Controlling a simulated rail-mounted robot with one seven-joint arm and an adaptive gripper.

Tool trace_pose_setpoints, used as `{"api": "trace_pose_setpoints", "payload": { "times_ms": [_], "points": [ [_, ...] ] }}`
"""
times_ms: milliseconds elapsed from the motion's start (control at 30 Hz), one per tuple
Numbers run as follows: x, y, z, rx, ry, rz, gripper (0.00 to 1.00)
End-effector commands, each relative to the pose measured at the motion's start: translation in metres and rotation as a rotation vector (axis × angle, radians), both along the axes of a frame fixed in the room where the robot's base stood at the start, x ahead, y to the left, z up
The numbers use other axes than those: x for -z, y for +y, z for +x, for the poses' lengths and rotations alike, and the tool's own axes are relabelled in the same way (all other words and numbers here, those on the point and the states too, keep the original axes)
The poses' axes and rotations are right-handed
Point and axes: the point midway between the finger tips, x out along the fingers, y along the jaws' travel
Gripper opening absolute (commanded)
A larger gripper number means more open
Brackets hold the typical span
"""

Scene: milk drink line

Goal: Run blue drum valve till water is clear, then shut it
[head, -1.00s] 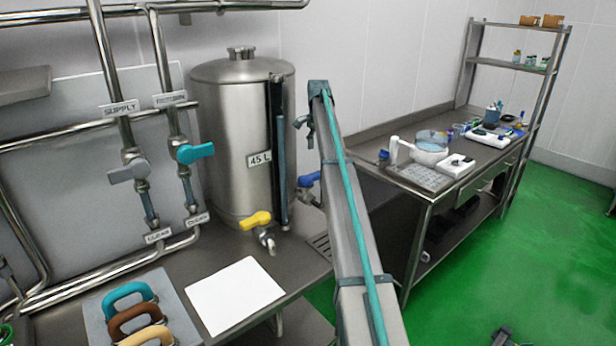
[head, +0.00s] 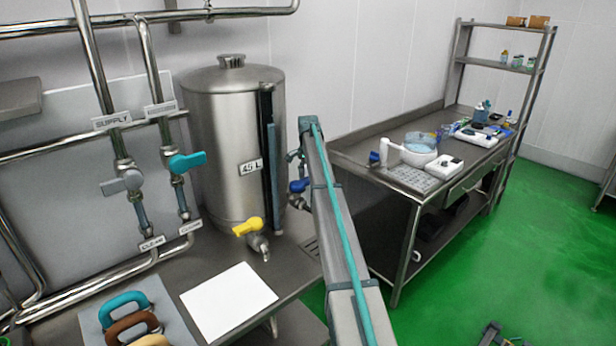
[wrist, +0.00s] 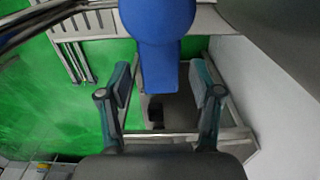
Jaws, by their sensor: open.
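The steel drum (head: 220,140), labelled "45 L", stands on the steel counter at the back. The blue valve handle (head: 299,186) is at its right side, just left of my arm. The blue handle (wrist: 158,60) fills the upper middle of the wrist view, its lever pointing down the picture. My gripper (wrist: 160,86) is open, with one finger on each side of the lever and a visible gap on both sides. A yellow valve handle (head: 247,227) is at the drum's front. The blue valve's outlet and any water are hidden or too small to tell.
Supply and return pipes with a grey handle (head: 122,182) and a teal handle (head: 187,162) stand left of the drum. A white sheet (head: 228,303) and coloured handle-shaped pieces (head: 124,308) lie in front. A cluttered bench (head: 372,150) stands right; green floor is open.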

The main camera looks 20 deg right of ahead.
Motion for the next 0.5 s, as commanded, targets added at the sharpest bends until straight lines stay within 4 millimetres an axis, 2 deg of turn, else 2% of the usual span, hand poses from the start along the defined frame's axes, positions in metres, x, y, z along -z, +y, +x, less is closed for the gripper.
{"api": "trace_pose_setpoints", "payload": {
  "times_ms": [167,500],
  "points": [
    [0.0003,-0.0001,0.0001,0.0,0.0,0.0,0.65],
    [0.0001,-0.0001,0.0001,0.0,0.0,0.0,0.1]
  ]
}}
